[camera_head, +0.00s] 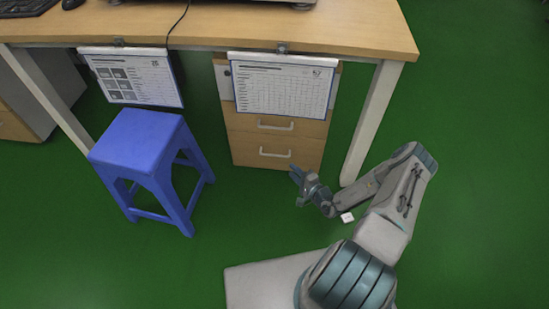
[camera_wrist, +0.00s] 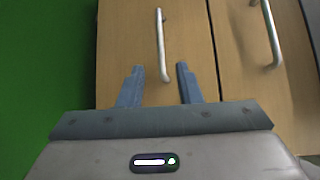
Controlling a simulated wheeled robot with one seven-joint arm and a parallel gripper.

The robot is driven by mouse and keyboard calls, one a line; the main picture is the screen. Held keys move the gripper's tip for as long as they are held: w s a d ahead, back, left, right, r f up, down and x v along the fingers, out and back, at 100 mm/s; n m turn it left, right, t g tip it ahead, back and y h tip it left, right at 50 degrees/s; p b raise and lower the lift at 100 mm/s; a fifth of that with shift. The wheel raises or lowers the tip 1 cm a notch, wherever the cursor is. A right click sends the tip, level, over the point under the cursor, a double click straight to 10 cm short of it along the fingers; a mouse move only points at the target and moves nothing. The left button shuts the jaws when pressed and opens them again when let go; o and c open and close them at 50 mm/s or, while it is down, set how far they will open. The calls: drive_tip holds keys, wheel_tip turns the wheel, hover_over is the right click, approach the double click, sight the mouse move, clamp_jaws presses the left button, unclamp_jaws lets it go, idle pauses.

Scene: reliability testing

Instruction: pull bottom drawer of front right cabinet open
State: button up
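The front right cabinet (camera_head: 240,146) is a wooden drawer unit under the desk. Its bottom drawer (camera_head: 300,156) is flush with the front and looks closed, with a pale bar handle (camera_head: 275,154). In the wrist view the bottom drawer (camera_wrist: 120,45) shows its handle (camera_wrist: 160,40) upright in the picture, its lower end between my fingertips. My gripper (camera_head: 294,172) is just in front of the drawer's lower right part in the head view. In the wrist view my gripper (camera_wrist: 158,70) is open, with a gap on both sides of the handle. I cannot tell how deep the handle sits between the fingers.
The drawer above has its own handle (camera_head: 275,127). A blue stool (camera_head: 140,140) stands left of the cabinet. The desk leg (camera_head: 371,120) is close to its right. Paper sheets (camera_head: 285,88) hang from the desk (camera_head: 350,25). Green floor in front is mostly clear.

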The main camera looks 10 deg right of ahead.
sight(274, 155)
drive_tip(key=shift+b+x, duration=2.4)
drive_tip(key=shift+x, duration=4)
drive_tip(key=shift+a, duration=0.1)
drive_tip(key=shift+c, duration=0.3)
clamp_jaws()
